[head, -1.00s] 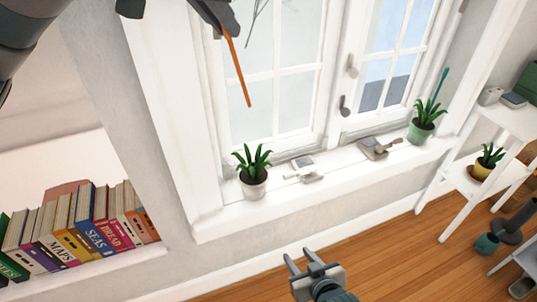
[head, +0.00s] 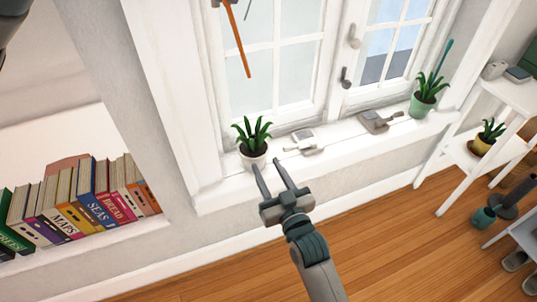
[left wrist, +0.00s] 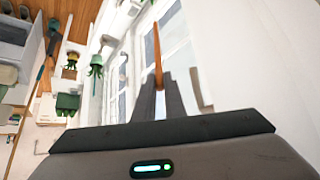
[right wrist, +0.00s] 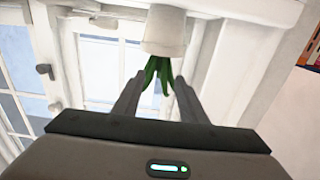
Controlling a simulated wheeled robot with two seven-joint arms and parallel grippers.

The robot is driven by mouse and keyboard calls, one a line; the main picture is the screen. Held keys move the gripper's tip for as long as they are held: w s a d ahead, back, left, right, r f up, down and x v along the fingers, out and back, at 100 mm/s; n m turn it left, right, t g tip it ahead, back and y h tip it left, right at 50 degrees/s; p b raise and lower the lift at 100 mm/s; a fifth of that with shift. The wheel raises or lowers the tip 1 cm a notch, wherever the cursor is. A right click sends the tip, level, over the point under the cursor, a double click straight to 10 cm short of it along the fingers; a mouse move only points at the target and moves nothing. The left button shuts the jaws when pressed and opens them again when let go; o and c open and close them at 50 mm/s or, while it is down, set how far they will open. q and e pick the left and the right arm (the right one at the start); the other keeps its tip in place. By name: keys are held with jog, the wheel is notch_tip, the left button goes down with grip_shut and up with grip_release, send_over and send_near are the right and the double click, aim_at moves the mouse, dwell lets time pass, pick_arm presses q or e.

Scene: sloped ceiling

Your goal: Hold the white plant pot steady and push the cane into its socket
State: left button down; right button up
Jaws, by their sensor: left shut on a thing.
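The white plant pot (head: 254,162) with green leaves stands upright on the window sill; the right wrist view shows it upside down (right wrist: 165,32). The orange cane (head: 238,45) hangs above it, tilted, its lower end well clear of the leaves. My left gripper (left wrist: 159,84) is shut on the cane; in the head view it is cut off at the top edge. My right gripper (head: 267,162) is open and empty, its fingertips at the front and right of the pot. I cannot tell whether they touch it. The socket is not visible among the leaves.
On the white sill (head: 340,152) lie small grey items (head: 304,142) right of the pot and a grey metal piece (head: 378,121). A green pot (head: 421,106) with a teal cane stands further right. Books (head: 80,212) are at left, a white shelf stand (head: 455,157) at right.

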aim_at(238, 39)
jog(key=shift+w, duration=0.1)
jog(key=x, duration=1.1)
jog(key=shift+w+a+f, duration=0.1)
jog(key=shift+w+a, duration=0.05)
jog(key=shift+w, duration=0.2)
grip_shut()
pick_arm(q)
jog(key=shift+w+d+f+y, duration=0.25)
jog(key=shift+w+f+y, duration=0.05)
jog(key=shift+f, duration=0.15)
jog(key=w+d+f+n+g+y, duration=0.1)
jog(key=w+f+n, duration=0.1)
jog(key=f, duration=0.1)
jog(key=w+d+f+n+g+y, duration=0.1)
jog(key=w+f, duration=0.1)
jog(key=f, duration=0.1)
jog(key=w+d+f+n+y, duration=0.1)
jog(key=w+f+n, duration=0.1)
jog(key=f, duration=0.1)
jog(key=shift+d+f+n+g, duration=0.1)
jog(key=shift+f+n+g, duration=0.2)
jog(key=shift+f+g, duration=0.1)
jog(key=shift+w+f+y, duration=0.25)
jog(key=shift+f+y, duration=0.05)
jog(key=shift+f, duration=0.1)
